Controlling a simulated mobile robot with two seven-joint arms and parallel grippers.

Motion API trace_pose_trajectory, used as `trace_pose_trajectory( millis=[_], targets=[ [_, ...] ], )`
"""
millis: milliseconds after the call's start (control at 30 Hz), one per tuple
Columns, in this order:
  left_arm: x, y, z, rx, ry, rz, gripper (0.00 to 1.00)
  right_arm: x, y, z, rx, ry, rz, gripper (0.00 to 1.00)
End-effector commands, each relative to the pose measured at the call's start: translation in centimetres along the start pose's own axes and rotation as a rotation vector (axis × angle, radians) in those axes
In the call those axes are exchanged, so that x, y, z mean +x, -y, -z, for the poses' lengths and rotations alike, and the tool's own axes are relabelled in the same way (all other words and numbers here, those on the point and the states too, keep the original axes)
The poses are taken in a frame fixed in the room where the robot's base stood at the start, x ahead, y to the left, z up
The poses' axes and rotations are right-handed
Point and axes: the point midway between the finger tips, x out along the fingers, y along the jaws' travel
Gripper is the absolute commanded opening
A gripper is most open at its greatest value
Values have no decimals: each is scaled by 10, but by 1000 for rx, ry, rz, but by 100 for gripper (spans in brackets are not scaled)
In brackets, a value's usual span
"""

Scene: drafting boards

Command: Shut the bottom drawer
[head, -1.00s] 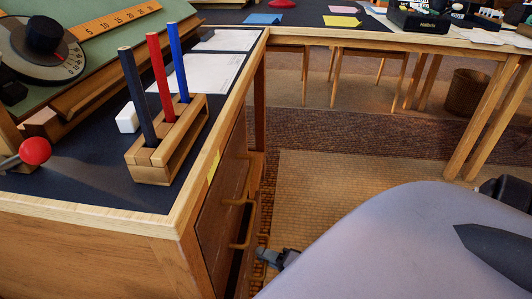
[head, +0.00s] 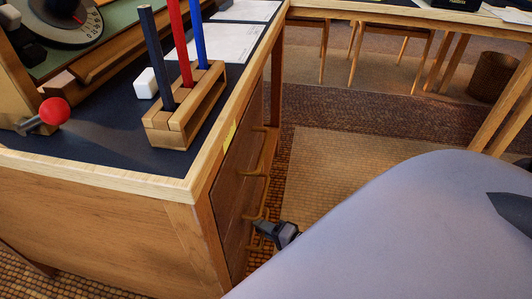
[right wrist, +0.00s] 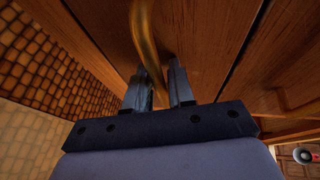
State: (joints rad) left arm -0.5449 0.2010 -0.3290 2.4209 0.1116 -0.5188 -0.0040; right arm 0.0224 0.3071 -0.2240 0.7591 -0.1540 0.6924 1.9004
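The wooden desk has a stack of drawers (head: 238,185) on its right side, with bar handles on the fronts. My right gripper (head: 268,231) is low beside these fronts, at the lowest handle I can make out. In the right wrist view a curved brass-coloured handle (right wrist: 145,40) runs down between the two dark fingers (right wrist: 160,85) of my right gripper. The fingers stand close on either side of it and look closed on it. The bottom drawer's lower part is hidden by my arm in the head view, so how far it stands out is unclear. My left gripper is out of view.
On the desk top stand a wooden pencil holder (head: 180,128) with large pencils, a white block (head: 146,83) and a red-knobbed lever (head: 54,111). A second table (head: 400,14) runs across the back, with a waste basket (head: 493,77) under it. The rug (head: 330,165) beside the drawers is clear.

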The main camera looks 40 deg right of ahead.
Motion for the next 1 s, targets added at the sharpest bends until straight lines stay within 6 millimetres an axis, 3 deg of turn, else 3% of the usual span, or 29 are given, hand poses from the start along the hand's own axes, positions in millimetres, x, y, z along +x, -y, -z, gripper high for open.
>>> trace_pose_trajectory(
  millis=[267, 700, 1000],
  targets=[
    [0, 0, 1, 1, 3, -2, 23, 0, 4, -2, -1, 4, 8, 23],
    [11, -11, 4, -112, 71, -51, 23, -64, 2, 0, -1, 1, 0, 23],
    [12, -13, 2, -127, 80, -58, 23, -72, 0, 0, -1, 0, 2, 23]
  ],
)
